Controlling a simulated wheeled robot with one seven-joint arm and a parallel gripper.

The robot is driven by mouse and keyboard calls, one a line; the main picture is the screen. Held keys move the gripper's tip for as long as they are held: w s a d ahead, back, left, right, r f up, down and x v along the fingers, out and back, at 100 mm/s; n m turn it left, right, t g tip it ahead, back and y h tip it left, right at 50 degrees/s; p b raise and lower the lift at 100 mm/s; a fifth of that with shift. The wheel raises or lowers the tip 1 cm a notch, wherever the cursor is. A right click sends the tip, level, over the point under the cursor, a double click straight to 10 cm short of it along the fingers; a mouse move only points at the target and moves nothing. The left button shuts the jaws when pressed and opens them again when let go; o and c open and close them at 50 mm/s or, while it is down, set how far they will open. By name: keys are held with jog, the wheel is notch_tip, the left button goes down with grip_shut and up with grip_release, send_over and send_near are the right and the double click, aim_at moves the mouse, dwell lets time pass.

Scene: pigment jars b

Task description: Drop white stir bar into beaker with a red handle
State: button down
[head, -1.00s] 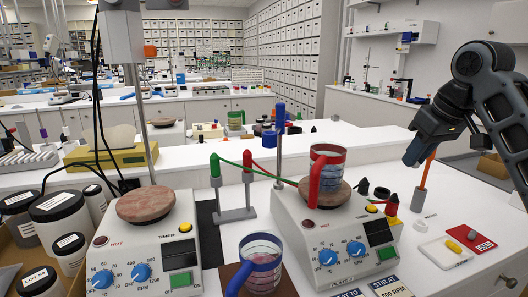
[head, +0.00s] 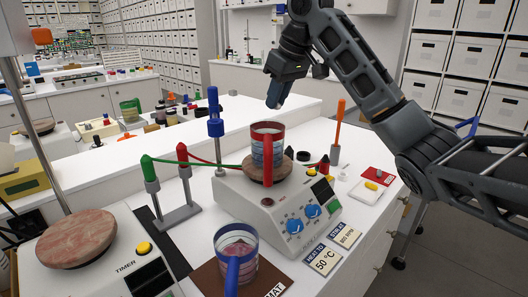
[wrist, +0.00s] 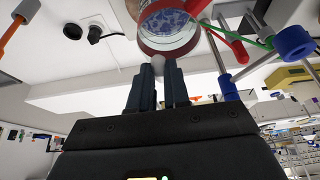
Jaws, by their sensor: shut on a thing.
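My gripper (head: 274,100) hangs above the red-handled beaker (head: 277,140) in the head view, pointing down. In the wrist view its two fingers (wrist: 158,80) are closed on the white stir bar (wrist: 158,63), of which a small pale end shows between the fingertips. The beaker with a red rim and red handle (wrist: 236,50) is just past the fingertips in the wrist view. It stands upright on the round top of the right hotplate, with bluish contents. The stir bar cannot be made out in the head view.
A blue-handled beaker (head: 250,266) stands on a brown mat in front. Red and green posts (head: 183,165) with cables and a blue-topped rod (head: 214,125) are left of the red-handled beaker. An orange-handled tool (head: 340,120) and a white tray (head: 361,195) with a yellow bar are to the right.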

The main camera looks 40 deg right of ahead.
jog(key=shift+d+f+b, duration=0.1)
jog(key=shift+f+b, duration=1.45)
jog(key=shift+f, duration=0.45)
jog(key=shift+r, duration=0.1)
jog(key=c, duration=1)
grip_release()
jog(key=shift+s, duration=0.1)
jog(key=v, duration=0.7)
jog(key=shift+s+r, duration=0.15)
jog(key=shift+r, duration=0.15)
